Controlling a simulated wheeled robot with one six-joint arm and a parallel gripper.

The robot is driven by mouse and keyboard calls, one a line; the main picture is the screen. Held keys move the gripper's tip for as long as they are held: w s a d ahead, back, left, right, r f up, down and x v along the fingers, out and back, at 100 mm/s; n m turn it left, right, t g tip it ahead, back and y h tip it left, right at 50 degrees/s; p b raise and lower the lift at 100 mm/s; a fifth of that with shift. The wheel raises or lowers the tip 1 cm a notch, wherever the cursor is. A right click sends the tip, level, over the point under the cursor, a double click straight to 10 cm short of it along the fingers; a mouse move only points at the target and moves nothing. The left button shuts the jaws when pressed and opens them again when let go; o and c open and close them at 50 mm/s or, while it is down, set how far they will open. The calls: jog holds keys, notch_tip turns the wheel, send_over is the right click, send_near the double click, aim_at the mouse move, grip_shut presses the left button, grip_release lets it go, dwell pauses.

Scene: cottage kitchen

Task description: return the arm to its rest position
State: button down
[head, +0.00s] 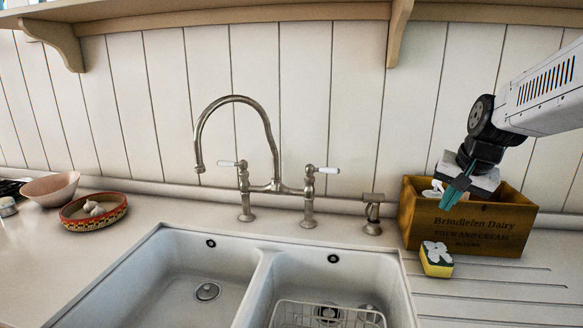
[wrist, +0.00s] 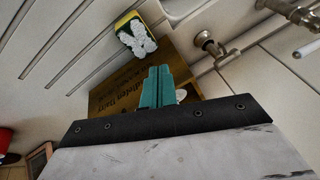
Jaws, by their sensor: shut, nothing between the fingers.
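My arm reaches in from the right in the head view. My gripper (head: 456,192) has teal fingers, which are shut with nothing between them. It hangs over the front left part of a wooden crate (head: 470,234) with dark lettering on its front. In the wrist view my gripper's fingers (wrist: 158,88) are together in front of the crate (wrist: 118,92). A pale item inside the crate is partly hidden behind my gripper.
A double sink (head: 256,262) with a bridge tap (head: 277,187) is to the left. A patterned bowl (head: 93,212) stands far left. A wooden shelf (head: 290,12) runs above.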

jog(key=s+a+f+n+g, duration=0.1)
jog(key=s+a+n, duration=0.2)
jog(key=s, duration=1.2)
jog(key=s+a+f+n+g, duration=0.1)
jog(key=s+a, duration=0.5)
jog(key=s, duration=0.9)
jog(key=shift+f+n+g, duration=0.4)
jog(key=shift+n+g, duration=0.2)
jog(key=shift+n, duration=0.5)
